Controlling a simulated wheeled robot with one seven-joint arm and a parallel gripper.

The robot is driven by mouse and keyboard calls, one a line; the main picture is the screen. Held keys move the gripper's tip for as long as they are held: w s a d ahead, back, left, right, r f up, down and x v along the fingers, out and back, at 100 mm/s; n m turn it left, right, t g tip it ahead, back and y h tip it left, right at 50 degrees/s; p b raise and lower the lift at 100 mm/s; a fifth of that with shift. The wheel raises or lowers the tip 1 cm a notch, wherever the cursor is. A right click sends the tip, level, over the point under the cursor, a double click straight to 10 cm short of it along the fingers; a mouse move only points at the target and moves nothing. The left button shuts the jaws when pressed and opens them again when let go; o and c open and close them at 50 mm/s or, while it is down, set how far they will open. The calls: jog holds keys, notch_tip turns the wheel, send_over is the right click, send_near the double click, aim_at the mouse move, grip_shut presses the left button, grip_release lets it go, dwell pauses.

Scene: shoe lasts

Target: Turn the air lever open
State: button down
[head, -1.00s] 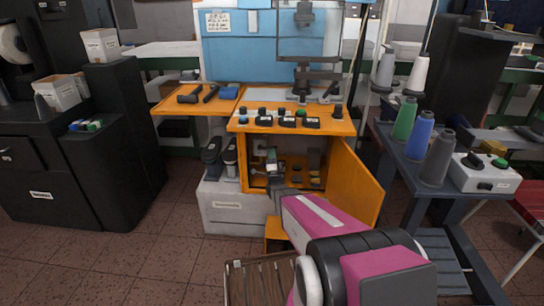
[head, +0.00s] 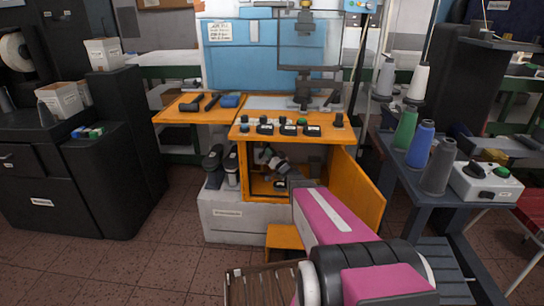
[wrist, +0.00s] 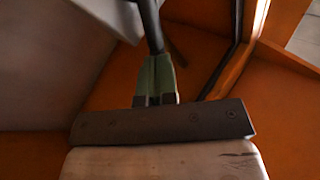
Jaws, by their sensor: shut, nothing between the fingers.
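My gripper (head: 268,154) is inside the open orange cabinet (head: 350,190) under the machine's control panel. In the wrist view my gripper (wrist: 157,68) is shut, its greenish fingers together and nothing between them. A dark rod (wrist: 150,25) stands just beyond the fingertips and seems to touch or nearly touch them. It may be the air lever, but I cannot tell for sure. In the head view my arm and the shadow in the cabinet hide the lever.
The cabinet door stands open to the right. A control panel with several knobs (head: 290,128) juts out above the opening. Grey lasts (head: 212,165) stand left of the cabinet. A blue table with thread cones (head: 437,165) is at the right. Orange walls lie close around my gripper.

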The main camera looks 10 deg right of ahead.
jog(key=n+g, duration=0.1)
jog(key=a+r+n+g, duration=0.1)
jog(key=a+n+g, duration=0.1)
jog(key=n, duration=0.1)
jog(key=shift+w+a+r, duration=0.25)
jog(key=shift+w+r, duration=0.1)
jog(key=shift+r, duration=0.05)
jog(key=shift+a+r, duration=0.1)
jog(key=shift+a, duration=0.05)
dwell(0.5)
